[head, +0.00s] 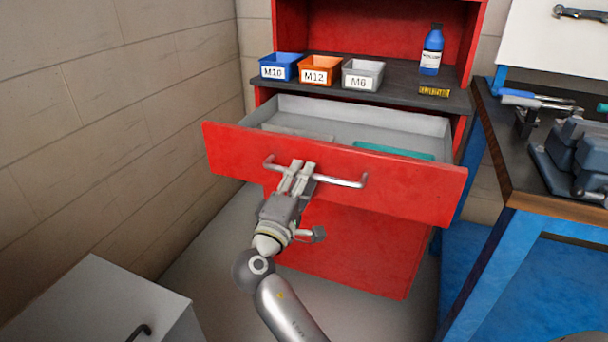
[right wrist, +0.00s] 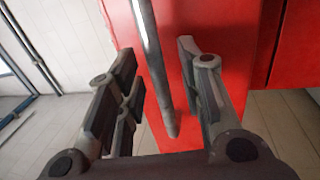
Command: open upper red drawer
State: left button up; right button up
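The upper red drawer (head: 408,184) stands pulled out from the red cabinet, and its grey inside shows in the head view. A silver bar handle (head: 341,181) runs across its front. My right gripper (head: 298,176) is at the left part of this handle. In the right wrist view, the handle (right wrist: 153,60) passes between the spread fingers of the gripper (right wrist: 165,90), with visible gaps on both sides. A flat pale item and a teal item (head: 393,151) lie in the drawer. My left gripper is not in view.
Blue (head: 280,67), orange (head: 319,71) and grey (head: 362,75) bins and a blue bottle (head: 432,50) stand on the dark shelf above the drawer. A blue-framed workbench (head: 520,175) is close on the right. A brick wall (head: 110,110) bounds the left.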

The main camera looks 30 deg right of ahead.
jog(key=v, duration=0.6)
dwell(0.3)
